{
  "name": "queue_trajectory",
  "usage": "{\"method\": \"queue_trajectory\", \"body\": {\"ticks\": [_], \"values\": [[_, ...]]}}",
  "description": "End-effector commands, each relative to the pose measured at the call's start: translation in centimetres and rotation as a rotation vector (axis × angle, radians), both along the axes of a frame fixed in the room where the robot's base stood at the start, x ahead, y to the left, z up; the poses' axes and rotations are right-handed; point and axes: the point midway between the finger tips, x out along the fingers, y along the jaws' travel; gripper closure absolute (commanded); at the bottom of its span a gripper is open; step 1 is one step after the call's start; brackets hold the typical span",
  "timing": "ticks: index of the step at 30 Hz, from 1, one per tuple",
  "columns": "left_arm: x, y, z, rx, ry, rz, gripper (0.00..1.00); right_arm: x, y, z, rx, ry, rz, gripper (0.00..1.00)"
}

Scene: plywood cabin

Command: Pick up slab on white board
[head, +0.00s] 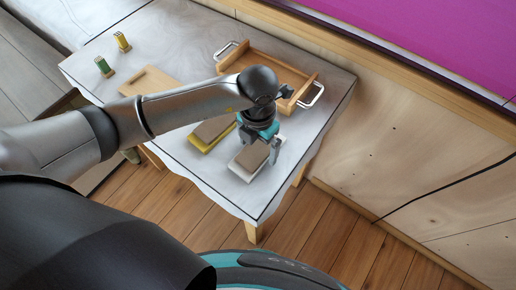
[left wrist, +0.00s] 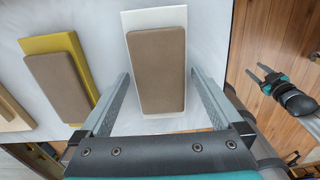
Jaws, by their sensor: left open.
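A brown slab (head: 246,161) lies flat on a white board (head: 238,172) near the table's front right corner. In the left wrist view the slab (left wrist: 157,72) sits on the white board (left wrist: 137,20), which shows as a margin around it. My left gripper (head: 258,149) is over this slab, pointing down. In the left wrist view its two fingers (left wrist: 160,78) are open, one on each side of the slab and board, with gaps visible. Whether the fingertips are at slab height I cannot tell. My right gripper (left wrist: 259,72) shows only in the left wrist view, apart from the table, fingers spread.
A yellow board (head: 196,142) with another brown slab (head: 212,129) lies just left. A plain wooden board (head: 150,80) and green (head: 103,65) and yellow (head: 122,42) upright items stand farther left. A wooden tray (head: 264,67) with metal handles is behind my gripper, by the wall.

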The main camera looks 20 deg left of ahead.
Motion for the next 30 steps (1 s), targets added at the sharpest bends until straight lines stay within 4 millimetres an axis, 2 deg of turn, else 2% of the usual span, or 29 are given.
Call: {"method": "queue_trajectory", "body": {"ticks": [5, 27, 30], "values": [[0.01, -0.02, 0.04, 0.000, -0.001, 0.000, 0.02, -0.31, 0.01, -0.02, 0.000, 0.005, 0.000, 0.50], [0.07, 0.00, 0.12, -0.001, -0.002, 0.001, 0.85, -0.50, 0.04, -0.03, 0.000, 0.009, 0.001, 0.50], [0.11, -0.02, 0.18, -0.001, -0.003, 0.001, 0.94, -0.50, 0.05, -0.03, 0.000, 0.009, 0.001, 0.50]]}}
